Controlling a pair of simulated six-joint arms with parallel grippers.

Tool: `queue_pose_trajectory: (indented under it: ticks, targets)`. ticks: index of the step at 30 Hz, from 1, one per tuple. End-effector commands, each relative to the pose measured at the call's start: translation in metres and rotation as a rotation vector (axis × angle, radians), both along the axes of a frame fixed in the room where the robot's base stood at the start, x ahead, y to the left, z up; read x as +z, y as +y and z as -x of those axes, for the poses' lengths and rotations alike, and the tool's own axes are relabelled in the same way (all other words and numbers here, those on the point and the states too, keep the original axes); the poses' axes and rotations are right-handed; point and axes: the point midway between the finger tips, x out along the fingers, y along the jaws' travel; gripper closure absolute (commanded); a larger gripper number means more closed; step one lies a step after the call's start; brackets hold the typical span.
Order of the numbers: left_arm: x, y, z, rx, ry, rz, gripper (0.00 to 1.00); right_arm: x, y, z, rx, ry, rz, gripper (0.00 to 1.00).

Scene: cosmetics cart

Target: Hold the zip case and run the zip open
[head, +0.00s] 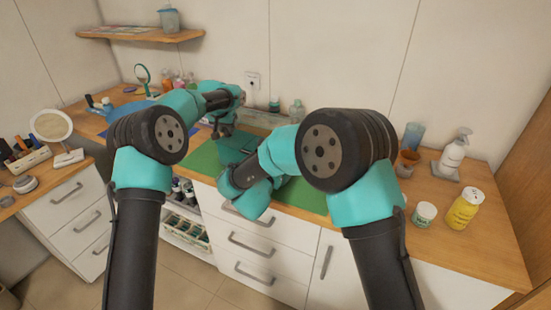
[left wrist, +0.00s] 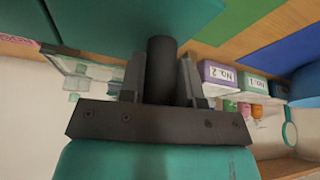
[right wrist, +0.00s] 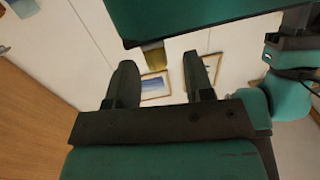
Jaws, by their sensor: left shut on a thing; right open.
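The zip case (head: 237,146) is dark teal and sits over the green mat, partly hidden by my arms in the head view. It fills the top of the left wrist view (left wrist: 140,14) and of the right wrist view (right wrist: 200,14). My left gripper (head: 222,130) is shut on a dark round grip (left wrist: 160,68) that runs up to the case. A small yellowish tab (right wrist: 154,56) hangs from the case's edge, probably the zip pull. My right gripper (right wrist: 160,72) is open, its fingers either side of the tab, apart from it. Its fingertips are hidden in the head view.
The green mat (head: 205,160) covers the middle counter. A yellow bottle (head: 464,211), a white jar (head: 424,214) and a pump bottle (head: 454,155) stand at the right. A round mirror (head: 50,125) stands at the left. Boxes marked No. 2 (left wrist: 217,75) and No. 1 (left wrist: 254,86) are beyond the left gripper.

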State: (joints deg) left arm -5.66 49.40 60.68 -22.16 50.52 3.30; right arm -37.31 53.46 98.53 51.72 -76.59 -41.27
Motion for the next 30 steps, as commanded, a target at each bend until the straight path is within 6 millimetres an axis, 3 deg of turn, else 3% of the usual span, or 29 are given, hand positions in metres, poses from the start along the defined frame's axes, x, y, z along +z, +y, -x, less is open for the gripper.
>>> queue_pose_trajectory:
  ticks: [9, 15, 29, 30]
  targets:
    - [0.001, 0.000, 0.000, 0.000, -0.001, 0.000, 1.00, 0.000, 0.015, 0.059, 0.003, 0.001, 0.002, 0.52]
    - [0.001, 0.000, 0.000, 0.000, -0.001, 0.000, 1.00, 0.000, 0.020, 0.084, 0.001, 0.001, 0.002, 0.52]
    - [0.001, 0.000, 0.000, 0.000, -0.001, 0.000, 1.00, -0.001, 0.021, 0.089, 0.000, 0.001, 0.001, 0.52]
    - [0.001, 0.000, 0.000, 0.000, -0.001, 0.000, 0.68, -0.001, 0.021, 0.089, 0.000, 0.001, 0.001, 0.52]
